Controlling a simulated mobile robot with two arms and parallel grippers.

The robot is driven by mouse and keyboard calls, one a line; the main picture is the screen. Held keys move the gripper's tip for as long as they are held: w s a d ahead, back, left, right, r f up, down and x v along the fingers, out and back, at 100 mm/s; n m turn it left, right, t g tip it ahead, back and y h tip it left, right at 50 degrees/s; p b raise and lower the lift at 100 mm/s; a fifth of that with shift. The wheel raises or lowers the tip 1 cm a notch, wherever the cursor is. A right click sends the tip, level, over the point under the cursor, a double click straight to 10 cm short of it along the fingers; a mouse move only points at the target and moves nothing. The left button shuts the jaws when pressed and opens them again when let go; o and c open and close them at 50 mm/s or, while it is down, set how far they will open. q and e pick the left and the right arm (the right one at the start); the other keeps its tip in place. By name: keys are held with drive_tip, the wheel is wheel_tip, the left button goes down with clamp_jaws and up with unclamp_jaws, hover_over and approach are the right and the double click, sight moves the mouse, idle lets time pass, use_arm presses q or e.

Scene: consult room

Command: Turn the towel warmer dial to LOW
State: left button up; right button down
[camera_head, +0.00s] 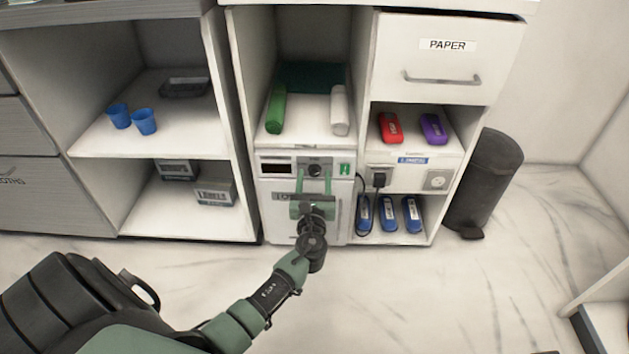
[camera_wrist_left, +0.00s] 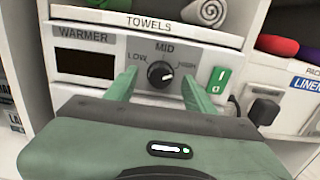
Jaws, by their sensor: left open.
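The towel warmer (camera_head: 265,205) is a white box low in the cabinet. Its black dial (camera_head: 315,170) sits at the top of its front. In the left wrist view the dial (camera_wrist_left: 160,74) has LOW printed at its left, MID above and HIGH at its right. A pale mark shows on the dial, but its exact setting is hard to tell. My left gripper (camera_head: 314,177) is open in front of the warmer. In the left wrist view its green fingers (camera_wrist_left: 160,86) stand on either side of the dial, with no clear contact. My right gripper is out of view.
A dark display (camera_wrist_left: 85,65) is left of the dial and a green switch (camera_wrist_left: 219,80) right of it. A plug with a cord (camera_head: 380,178) is at the right. Rolled towels (camera_head: 276,108) lie above. A dark bin (camera_head: 487,180) stands at right. The floor in front is clear.

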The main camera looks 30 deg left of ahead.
use_arm(q)
drive_tip(key=shift+w+a, duration=0.1)
clamp_jaws()
